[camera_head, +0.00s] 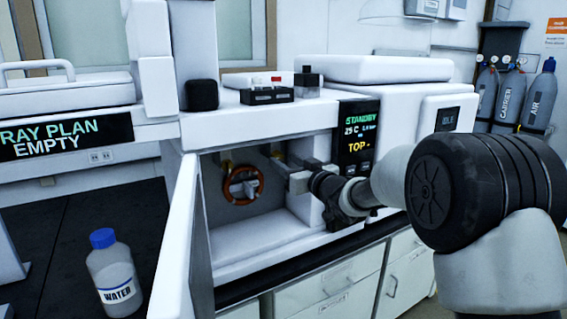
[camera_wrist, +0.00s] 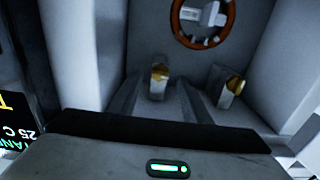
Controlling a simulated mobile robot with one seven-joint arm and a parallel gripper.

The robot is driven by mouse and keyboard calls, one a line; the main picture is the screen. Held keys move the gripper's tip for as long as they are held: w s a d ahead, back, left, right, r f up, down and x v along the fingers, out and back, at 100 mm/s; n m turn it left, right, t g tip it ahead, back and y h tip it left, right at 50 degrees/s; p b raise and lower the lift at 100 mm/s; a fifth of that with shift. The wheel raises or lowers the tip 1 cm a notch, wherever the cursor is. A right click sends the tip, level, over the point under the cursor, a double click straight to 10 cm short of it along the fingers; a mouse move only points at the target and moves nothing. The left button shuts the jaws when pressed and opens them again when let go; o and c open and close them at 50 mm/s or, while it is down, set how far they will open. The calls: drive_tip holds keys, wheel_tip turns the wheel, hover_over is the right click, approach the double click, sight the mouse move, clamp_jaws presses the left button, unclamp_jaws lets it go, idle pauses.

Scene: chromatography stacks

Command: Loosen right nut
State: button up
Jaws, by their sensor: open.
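The nuts appear as brass-tipped fittings inside the open white oven compartment (camera_head: 255,235). The wrist view is upside down, with the display at its left, so the right nut (camera_wrist: 160,74) shows near the middle there. The other nut (camera_wrist: 235,85) stands to its side in that view. My gripper (camera_head: 298,180) reaches into the compartment from the right in the head view. Its fingers (camera_wrist: 160,95) are open, one on each side of the right nut in the picture; I cannot tell whether they touch it. In the head view the nuts are small and partly hidden.
An orange-brown ring (camera_head: 242,186) hangs on the compartment's back wall. The open door (camera_head: 182,240) stands at the left. A water bottle (camera_head: 113,272) stands on the dark bench at left.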

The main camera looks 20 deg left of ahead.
drive_tip(key=shift+x, duration=0.9)
drive_tip(key=shift+c, duration=0.2)
drive_tip(key=c, duration=1)
